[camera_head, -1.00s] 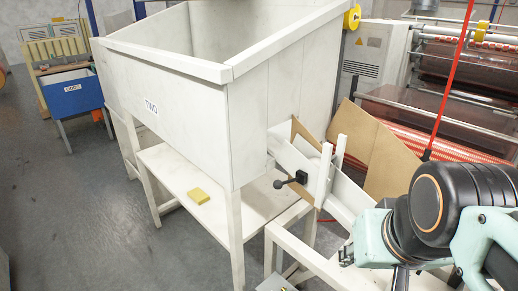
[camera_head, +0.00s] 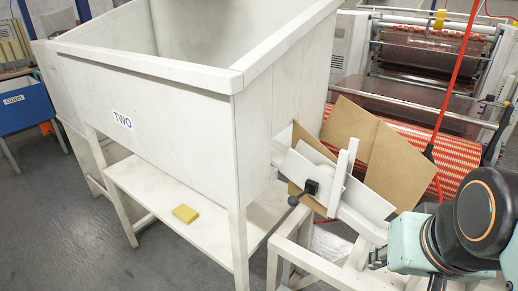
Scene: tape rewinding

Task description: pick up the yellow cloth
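The yellow cloth (camera_head: 185,213) is a small folded square. It lies flat on the white lower shelf (camera_head: 150,190) beneath the big white bin, near the shelf's front edge. My arm comes in from the lower right, and its end (camera_head: 378,257) is partly in view there, well to the right of the cloth and apart from it. The fingertips are not clearly visible, so I cannot tell whether my gripper is open or shut.
The white bin marked TWO (camera_head: 140,110) overhangs the shelf. A bin leg (camera_head: 238,245) and a black-knobbed lever (camera_head: 304,192) stand between the cloth and my arm. Brown cardboard (camera_head: 385,160) leans behind. A blue bin (camera_head: 22,105) is far left. Grey floor at front left is clear.

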